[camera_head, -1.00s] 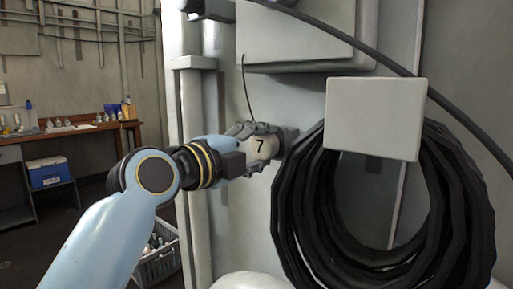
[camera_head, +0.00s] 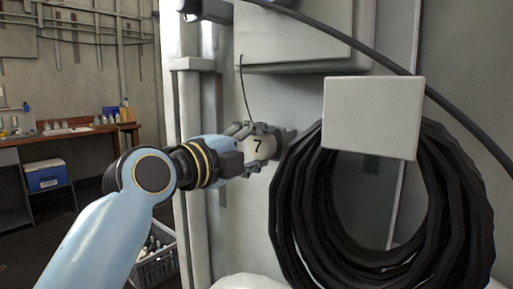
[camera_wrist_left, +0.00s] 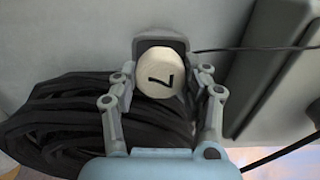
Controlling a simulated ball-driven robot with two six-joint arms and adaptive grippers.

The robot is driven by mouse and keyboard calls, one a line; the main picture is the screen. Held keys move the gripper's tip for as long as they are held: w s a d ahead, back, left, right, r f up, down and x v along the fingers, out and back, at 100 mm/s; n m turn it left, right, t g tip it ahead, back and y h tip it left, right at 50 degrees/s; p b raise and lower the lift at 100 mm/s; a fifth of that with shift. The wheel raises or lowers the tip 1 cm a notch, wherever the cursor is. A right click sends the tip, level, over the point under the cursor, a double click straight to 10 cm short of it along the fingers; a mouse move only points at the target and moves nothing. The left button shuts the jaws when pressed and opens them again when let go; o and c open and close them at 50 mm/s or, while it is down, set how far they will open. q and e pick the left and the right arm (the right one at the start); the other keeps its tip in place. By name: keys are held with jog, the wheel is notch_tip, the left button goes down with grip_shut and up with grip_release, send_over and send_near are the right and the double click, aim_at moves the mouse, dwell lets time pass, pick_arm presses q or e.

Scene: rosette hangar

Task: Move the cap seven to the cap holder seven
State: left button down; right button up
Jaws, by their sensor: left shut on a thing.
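The cap seven (camera_head: 258,147) is a pale, round cap with a black 7, held at the grey wall panel. My left gripper (camera_head: 262,146) is shut around it, with fingers above and below. In the left wrist view the cap (camera_wrist_left: 160,72) sits between the fingertips of my left gripper (camera_wrist_left: 162,85), its 7 turned sideways. A dark square holder (camera_head: 287,141) on the wall is right behind the cap; in the left wrist view its dark frame (camera_wrist_left: 160,44) shows past the cap. I cannot tell whether the cap is seated in it. My right gripper is not in view.
A thick coil of black cable (camera_head: 300,215) hangs from a white box (camera_head: 372,117) just right of the holder. A thin black wire (camera_head: 244,90) hangs above the gripper. A workbench (camera_head: 70,136) with bottles and a blue cooler (camera_head: 47,175) stand far left; a crate (camera_head: 155,265) is low behind my arm.

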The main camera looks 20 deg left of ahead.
pick_arm(q)
jog(key=shift+w+d+b, duration=0.2)
jog(key=shift+w+b, duration=0.1)
jog(key=shift+w, duration=0.2)
dwell(0.3)
jog(key=c, duration=0.5)
grip_release()
jog(key=shift+c, duration=0.2)
